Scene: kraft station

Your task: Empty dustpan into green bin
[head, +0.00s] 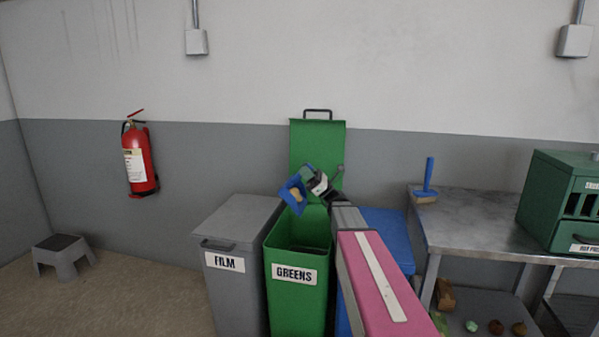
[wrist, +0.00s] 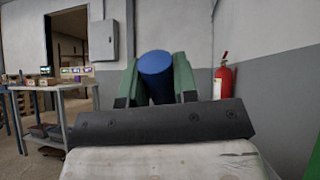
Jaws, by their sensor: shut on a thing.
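The green bin (head: 296,293), labelled GREENS, stands in the middle of the head view with its lid (head: 312,135) raised against the wall. My gripper (head: 308,174) is above the bin's opening, shut on the blue dustpan (head: 288,190). The dustpan is tilted above the bin's rear left part, and a small tan thing shows on it. In the wrist view the round blue handle (wrist: 155,64) sits between my green fingers. Most of the bin's inside looks dark and its contents cannot be made out.
A grey FILM bin (head: 235,262), lid shut, stands left of the green one. A blue bin (head: 388,232) is partly behind my arm at right. A metal table (head: 475,225) holds a blue-handled brush (head: 428,178) and a green cabinet (head: 560,195). A fire extinguisher (head: 138,165) hangs left.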

